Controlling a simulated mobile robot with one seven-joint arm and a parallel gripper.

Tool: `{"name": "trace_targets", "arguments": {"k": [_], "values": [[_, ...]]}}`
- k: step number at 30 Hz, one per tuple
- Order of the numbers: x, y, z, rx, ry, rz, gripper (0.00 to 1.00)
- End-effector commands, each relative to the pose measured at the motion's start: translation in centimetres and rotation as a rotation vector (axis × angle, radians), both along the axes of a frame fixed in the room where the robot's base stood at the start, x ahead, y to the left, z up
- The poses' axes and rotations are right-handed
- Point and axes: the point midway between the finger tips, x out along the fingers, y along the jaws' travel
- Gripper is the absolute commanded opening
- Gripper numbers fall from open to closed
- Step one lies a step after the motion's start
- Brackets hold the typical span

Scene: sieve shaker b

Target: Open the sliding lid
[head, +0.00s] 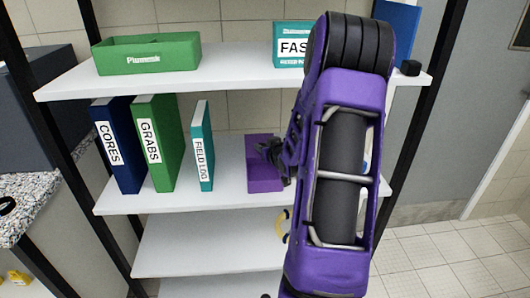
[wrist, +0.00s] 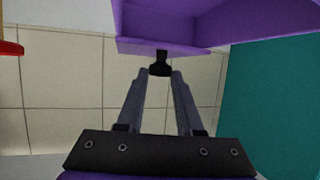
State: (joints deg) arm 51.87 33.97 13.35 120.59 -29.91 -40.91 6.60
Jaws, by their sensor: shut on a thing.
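A purple box (head: 263,180) stands on the middle shelf in the head view, right of the teal binder. In the wrist view its purple walls (wrist: 205,18) fill the top, and a small black knob (wrist: 160,66) hangs from the near purple edge. My gripper (head: 270,153) is at the box's upper part in the head view. In the wrist view my gripper's fingertips (wrist: 160,73) are closed on the knob from both sides. My arm hides part of the box's right side. How far the lid is open cannot be told.
Blue (head: 118,147), green (head: 155,143) and teal (head: 203,146) binders stand left of the box on the middle shelf (head: 228,205). A green tray (head: 147,55) sits on the shelf above. The bottom shelf (head: 200,250) looks mostly clear.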

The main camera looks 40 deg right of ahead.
Motion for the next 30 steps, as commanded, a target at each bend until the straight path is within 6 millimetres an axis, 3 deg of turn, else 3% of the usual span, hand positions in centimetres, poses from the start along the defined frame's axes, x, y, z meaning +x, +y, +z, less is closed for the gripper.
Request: {"name": "trace_targets", "arguments": {"k": [10, 11, 15, 25, 30], "values": [[0.6, -0.3, 0.1, 0.000, -0.001, 0.000, 0.00], [0.6, -0.3, 0.1, 0.000, -0.001, 0.000, 0.39], [0.6, -0.3, 0.0, 0.000, 0.000, 0.000, 0.64], [0.4, -0.3, 0.1, 0.000, 0.000, 0.000, 0.66], [-1.1, 0.1, 0.9, 0.000, 0.001, -0.002, 0.66]]}}
